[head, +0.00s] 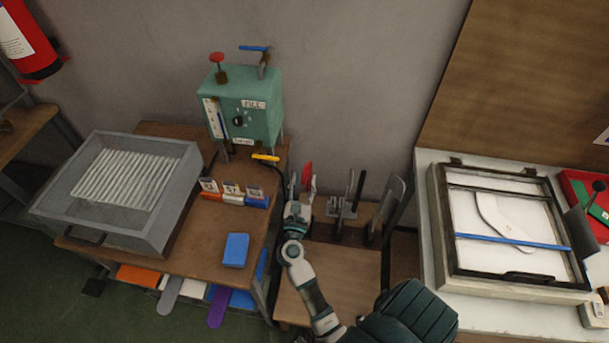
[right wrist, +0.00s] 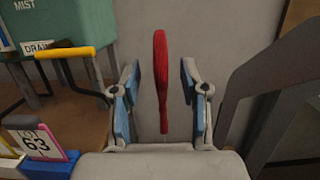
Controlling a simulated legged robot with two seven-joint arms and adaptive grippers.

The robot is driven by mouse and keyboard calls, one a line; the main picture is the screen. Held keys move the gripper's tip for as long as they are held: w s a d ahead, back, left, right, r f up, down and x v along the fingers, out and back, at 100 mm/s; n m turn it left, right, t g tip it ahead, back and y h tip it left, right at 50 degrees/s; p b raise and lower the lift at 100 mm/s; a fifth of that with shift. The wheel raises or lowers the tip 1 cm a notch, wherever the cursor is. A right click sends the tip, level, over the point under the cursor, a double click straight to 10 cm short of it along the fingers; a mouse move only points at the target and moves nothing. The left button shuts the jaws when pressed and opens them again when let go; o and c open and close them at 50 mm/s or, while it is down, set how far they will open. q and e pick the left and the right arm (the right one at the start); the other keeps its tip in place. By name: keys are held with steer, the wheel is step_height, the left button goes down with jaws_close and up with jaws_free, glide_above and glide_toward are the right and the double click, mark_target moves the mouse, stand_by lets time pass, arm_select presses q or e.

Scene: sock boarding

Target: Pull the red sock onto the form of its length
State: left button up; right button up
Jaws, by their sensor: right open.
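The red sock (right wrist: 160,75) stands upright and shows nearly edge-on in the right wrist view. The sock also shows in the head view (head: 307,174), partly hidden by my right gripper (head: 300,192). My right gripper (right wrist: 160,88) is open, with one blue-padded finger on each side of the sock and gaps between. Bare upright forms stand to the right: a smaller dark group (head: 343,207) and a tall grey one (head: 393,205). My left gripper is not in view.
Left of the gripper, a table holds a green mist box (head: 243,105) with a yellow handle (head: 265,157), numbered tags (head: 232,198), a blue block (head: 236,250) and a grey tray (head: 110,222). A framed press (head: 505,288) stands right. The bench front (head: 330,285) is clear.

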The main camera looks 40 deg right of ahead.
steer(key=v, duration=0.9)
steer(key=shift+a, duration=0.25)
steer(key=shift+s+f, duration=0.2)
